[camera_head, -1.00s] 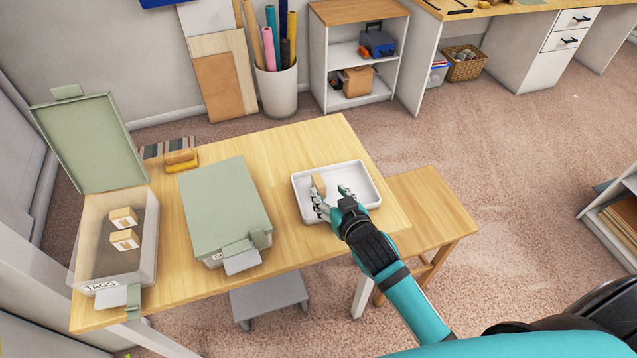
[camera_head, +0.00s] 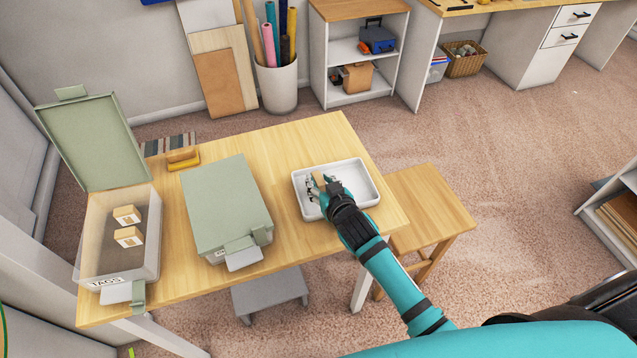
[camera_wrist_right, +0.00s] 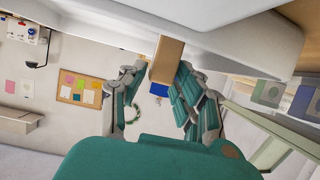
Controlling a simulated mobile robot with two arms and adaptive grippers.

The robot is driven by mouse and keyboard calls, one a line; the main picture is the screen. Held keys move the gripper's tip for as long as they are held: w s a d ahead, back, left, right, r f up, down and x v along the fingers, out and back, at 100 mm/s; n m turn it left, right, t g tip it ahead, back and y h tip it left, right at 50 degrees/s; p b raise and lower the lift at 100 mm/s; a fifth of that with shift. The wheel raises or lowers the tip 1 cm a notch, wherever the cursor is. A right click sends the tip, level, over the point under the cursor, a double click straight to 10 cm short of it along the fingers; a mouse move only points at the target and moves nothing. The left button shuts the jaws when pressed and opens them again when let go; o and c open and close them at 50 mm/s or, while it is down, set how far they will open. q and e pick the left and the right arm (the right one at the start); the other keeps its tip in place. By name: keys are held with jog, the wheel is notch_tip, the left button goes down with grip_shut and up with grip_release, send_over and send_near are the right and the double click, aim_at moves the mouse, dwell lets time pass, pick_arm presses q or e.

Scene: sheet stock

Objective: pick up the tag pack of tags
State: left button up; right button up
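A small tan tag pack (camera_head: 319,180) lies in the white tray (camera_head: 362,174) at the table's right end. My right gripper (camera_head: 321,188) reaches down into the tray at the pack and partly hides it. In the right wrist view the pack (camera_wrist_right: 167,60) is between the fingertips, close against the right-hand finger, with a small gap at the left one. The right gripper (camera_wrist_right: 155,88) looks open. Two more tag packs (camera_head: 127,215) (camera_head: 128,237) lie in the clear bin labelled TAGS (camera_head: 150,262), its green lid raised. My left gripper is not in view.
A closed bin with a green lid (camera_head: 222,200) stands mid-table, between the TAGS bin and the tray. A yellow-handled tool (camera_head: 183,159) lies at the back edge of the table (camera_head: 290,150). A wooden stool (camera_head: 432,205) stands against the right end. The tabletop around the tray is clear.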

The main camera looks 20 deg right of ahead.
jog(key=c, duration=0.5)
jog(key=shift+r, duration=0.1)
